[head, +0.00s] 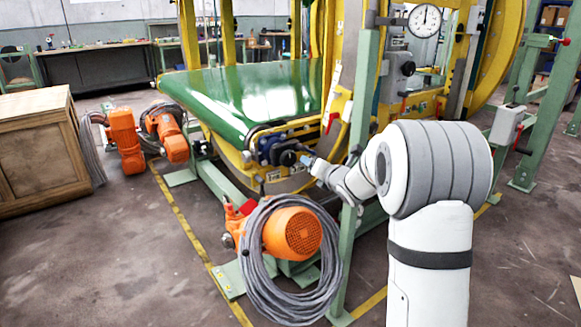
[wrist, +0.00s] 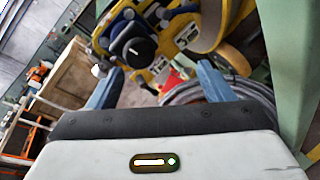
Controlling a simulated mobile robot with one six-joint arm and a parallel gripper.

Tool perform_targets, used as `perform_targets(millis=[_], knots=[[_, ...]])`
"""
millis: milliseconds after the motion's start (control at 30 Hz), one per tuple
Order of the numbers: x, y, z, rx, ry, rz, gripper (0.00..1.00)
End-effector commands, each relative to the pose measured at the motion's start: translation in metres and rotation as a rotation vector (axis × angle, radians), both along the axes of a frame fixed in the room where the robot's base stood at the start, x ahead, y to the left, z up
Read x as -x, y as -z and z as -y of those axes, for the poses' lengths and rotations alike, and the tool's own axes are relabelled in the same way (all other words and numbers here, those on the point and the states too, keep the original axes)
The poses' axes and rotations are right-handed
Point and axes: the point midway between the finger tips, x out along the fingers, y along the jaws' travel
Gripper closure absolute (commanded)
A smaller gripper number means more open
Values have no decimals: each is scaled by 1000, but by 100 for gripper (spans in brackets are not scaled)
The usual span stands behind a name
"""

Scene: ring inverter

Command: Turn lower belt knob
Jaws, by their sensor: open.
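The lower belt knob (head: 288,158) is a round black knob on a blue mount, at the near end of the yellow frame under the green belt (head: 235,100). In the wrist view the black knob (wrist: 133,47) with a white mark on its face sits ahead of my gripper, above and left of the picture's middle. My gripper (wrist: 163,75) is open with its two blue fingers spread, and nothing is between them. In the head view my gripper (head: 307,161) is just right of the knob. I cannot tell from these views whether a finger touches the knob.
A green upright post (head: 357,150) stands close by my arm. An orange motor (head: 292,233) with a coiled grey cable (head: 262,285) is below. More orange motors (head: 125,140) and a wooden crate (head: 38,145) are at the left. The floor at the lower left is clear.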

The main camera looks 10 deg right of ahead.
Motion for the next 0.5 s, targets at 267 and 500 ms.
perform_targets(millis=[267, 500], knots=[[-36, 26, -24, 418, -302, 365, 26], [-48, 27, -35, 488, -347, 442, 26]])
